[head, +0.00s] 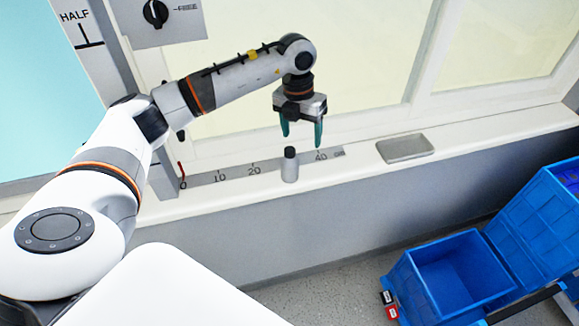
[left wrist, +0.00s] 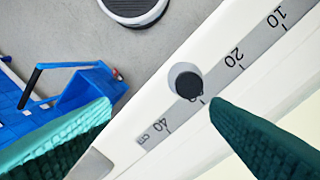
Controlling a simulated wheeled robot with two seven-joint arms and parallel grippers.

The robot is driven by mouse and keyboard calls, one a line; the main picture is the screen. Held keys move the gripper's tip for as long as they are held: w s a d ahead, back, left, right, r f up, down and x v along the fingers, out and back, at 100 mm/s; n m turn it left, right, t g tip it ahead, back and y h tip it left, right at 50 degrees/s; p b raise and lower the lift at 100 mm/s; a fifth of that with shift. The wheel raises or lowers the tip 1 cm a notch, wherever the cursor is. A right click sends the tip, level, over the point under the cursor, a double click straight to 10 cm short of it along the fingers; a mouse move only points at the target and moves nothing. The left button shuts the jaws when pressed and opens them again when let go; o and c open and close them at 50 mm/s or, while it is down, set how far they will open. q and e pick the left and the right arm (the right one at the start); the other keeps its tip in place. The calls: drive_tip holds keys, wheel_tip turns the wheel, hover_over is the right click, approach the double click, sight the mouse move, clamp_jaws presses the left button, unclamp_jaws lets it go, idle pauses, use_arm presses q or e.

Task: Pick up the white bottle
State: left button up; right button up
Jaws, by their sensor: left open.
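The white bottle (head: 289,168) has a black cap and stands upright on the window ledge, beside a printed scale strip. My left gripper (head: 302,140) is open and empty, pointing down above the ledge, a little above and to the right of the bottle in the head view. In the left wrist view the bottle (left wrist: 186,80) is seen from above, cap toward the camera. It shows between the two green fingers (left wrist: 160,105) and beyond their tips, with no contact visible. My right gripper is in neither view.
The ledge (head: 470,138) holds a grey tray (head: 405,148) right of the bottle. The scale strip (head: 235,171) runs along the ledge. A window stands behind. Blue crates (head: 455,275) sit on the floor at lower right. A panel with a black rotary knob (head: 155,13) is at upper left.

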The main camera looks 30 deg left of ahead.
sight(292, 148)
use_arm(q)
drive_tip(key=shift+s+a+r+y, duration=0.1)
drive_tip(key=shift+a+r+y, duration=0.15)
drive_tip(key=shift+a, duration=0.25)
drive_tip(key=shift+a+r+y, duration=0.15)
drive_tip(key=shift+a+r, duration=0.05)
drive_tip(key=shift+a, duration=0.25)
drive_tip(key=shift+a+f, duration=0.2)
wheel_tip(292, 148, down, 6)
drive_tip(key=shift+p, duration=1.1)
drive_tip(key=f+p, duration=0.1)
drive_tip(key=f, duration=0.1)
drive_tip(key=s+f+p, duration=0.1)
drive_tip(key=f, duration=0.1)
drive_tip(key=shift+a+f, duration=0.1)
drive_tip(key=shift+f, duration=0.6)
drive_tip(key=shift+w, duration=0.1)
drive_tip(key=c, duration=1.1)
drive_tip(key=shift+r, duration=0.1)
